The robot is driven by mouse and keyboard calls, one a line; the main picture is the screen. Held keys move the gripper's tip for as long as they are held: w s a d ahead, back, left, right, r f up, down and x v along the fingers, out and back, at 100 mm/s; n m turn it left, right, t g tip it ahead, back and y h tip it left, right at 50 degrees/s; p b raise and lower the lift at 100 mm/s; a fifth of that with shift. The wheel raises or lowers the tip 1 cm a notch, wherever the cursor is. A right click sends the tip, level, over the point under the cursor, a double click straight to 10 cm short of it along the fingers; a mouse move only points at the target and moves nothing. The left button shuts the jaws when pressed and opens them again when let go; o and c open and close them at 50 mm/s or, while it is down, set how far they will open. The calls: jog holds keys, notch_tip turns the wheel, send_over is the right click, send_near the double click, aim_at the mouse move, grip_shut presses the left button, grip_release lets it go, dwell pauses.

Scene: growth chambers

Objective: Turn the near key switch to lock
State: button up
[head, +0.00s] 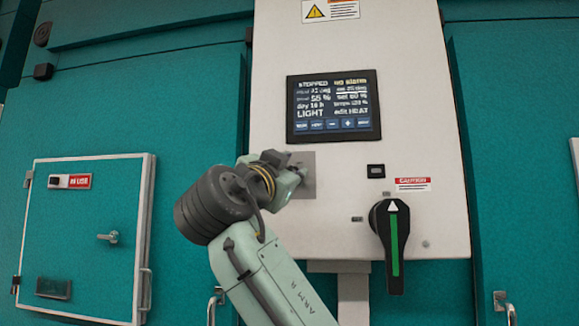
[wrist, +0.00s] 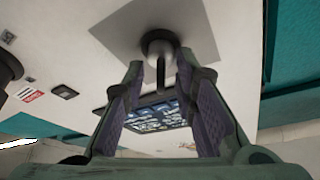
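The key switch (wrist: 160,42) is a dark round barrel on a square grey plate (wrist: 118,32), with a thin key (wrist: 160,74) standing out from it. In the head view only the plate (head: 309,182) shows, on the white control panel; my gripper hides the switch. My gripper (head: 292,176) is up at the plate. In the wrist view my gripper (wrist: 160,70) is open, one finger on each side of the key. A gap shows between the key and each finger. I cannot read any lock marking.
A lit display (head: 333,106) is on the panel above the plate. A black rotary handle with a green stripe (head: 394,245) stands out at lower right, below a caution label (head: 412,184). A small teal door (head: 85,240) with a latch is at the left.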

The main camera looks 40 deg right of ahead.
grip_shut()
jog(key=shift+f+b, duration=0.2)
jog(key=shift+b, duration=0.1)
jog(key=shift+w+f+n+t+b, duration=0.15)
jog(key=shift+n+t+b, duration=0.55)
jog(key=shift+n, duration=0.5)
jog(key=n, duration=0.1)
jog(key=n+t+y, duration=0.1)
jog(key=n, duration=0.1)
jog(key=shift+r+b, duration=0.25)
jog(key=shift+b, duration=0.05)
jog(key=n+t+y, duration=0.1)
jog(key=n+t, duration=0.1)
jog(key=n, duration=0.2)
jog(key=shift+r+n, duration=0.1)
jog(key=shift+n, duration=0.2)
jog(key=shift+a+n+t+y+p, duration=0.1)
jog(key=shift+n+t+y+p, duration=0.6)
jog(key=shift+n, duration=1.1)
jog(key=shift+a+n+t+y+p, duration=0.1)
jog(key=shift+n+t+y, duration=0.3)
jog(key=shift+n+y, duration=1.05)
jog(key=shift+n+h, duration=0.35)
jog(key=shift+n, duration=0.1)
